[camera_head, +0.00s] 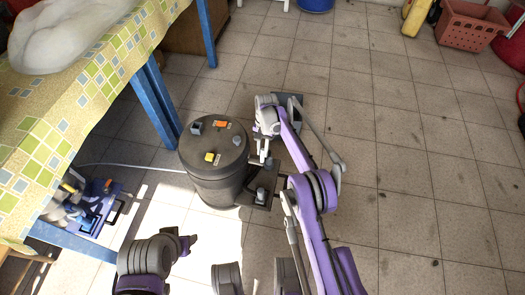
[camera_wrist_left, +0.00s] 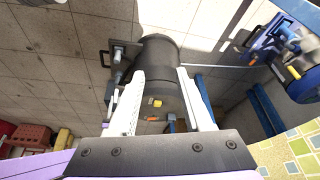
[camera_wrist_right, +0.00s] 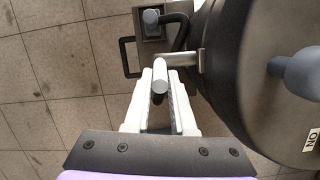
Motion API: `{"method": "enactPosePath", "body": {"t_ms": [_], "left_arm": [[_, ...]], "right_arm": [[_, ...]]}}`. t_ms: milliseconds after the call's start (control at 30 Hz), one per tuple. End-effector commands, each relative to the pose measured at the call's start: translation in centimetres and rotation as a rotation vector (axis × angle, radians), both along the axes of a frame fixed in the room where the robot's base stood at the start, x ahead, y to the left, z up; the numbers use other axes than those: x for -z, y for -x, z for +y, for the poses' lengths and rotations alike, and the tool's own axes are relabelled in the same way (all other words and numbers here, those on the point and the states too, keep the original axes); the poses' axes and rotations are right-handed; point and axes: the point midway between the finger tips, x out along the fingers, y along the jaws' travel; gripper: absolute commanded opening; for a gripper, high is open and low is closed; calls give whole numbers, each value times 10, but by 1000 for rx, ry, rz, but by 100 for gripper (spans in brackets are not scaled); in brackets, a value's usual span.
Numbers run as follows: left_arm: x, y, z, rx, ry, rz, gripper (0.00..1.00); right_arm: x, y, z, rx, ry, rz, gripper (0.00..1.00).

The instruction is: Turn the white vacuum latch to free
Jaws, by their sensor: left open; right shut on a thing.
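The dark grey vacuum drum (camera_head: 212,185) stands upright on the floor left of centre, with orange, yellow and grey-blue parts on its lid. In the right wrist view, a pale grey bar with a round-ended lever, apparently the latch (camera_wrist_right: 184,58), sticks out from the drum's side. My right gripper (camera_wrist_right: 160,96) has its white fingers shut on the lever; it also shows beside the drum in the head view (camera_head: 263,157). The latch is too small to make out in the head view. My left gripper (camera_wrist_left: 164,85) is open and empty, its fingers pointing toward the drum.
A dark pump-like part (camera_wrist_right: 152,22) with a hose and frame sits beside the drum. The tiled floor at right is clear up to a reddish crate (camera_head: 470,25).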

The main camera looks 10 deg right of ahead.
Motion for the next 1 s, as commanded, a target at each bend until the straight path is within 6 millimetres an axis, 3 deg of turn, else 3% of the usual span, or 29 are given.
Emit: {"method": "enactPosePath", "body": {"t_ms": [233, 467, 500, 767, 1000], "left_arm": [[0, 0, 0, 0, 0, 0, 48], [-2, -16, -6, 96, -21, -14, 7], [-2, -24, -9, 142, -32, -21, 0], [4, -96, -40, 591, -157, -105, 0], [27, -161, -77, 1017, -310, -212, 0]], "right_arm": [[0, 0, -1, 1, 1, 1, 0], [0, 0, -1, 0, 2, 1, 0], [0, 0, -1, 0, 2, 1, 0], [0, 1, -1, 0, 2, 2, 0], [0, 1, -1, 0, 2, 2, 0]]}}
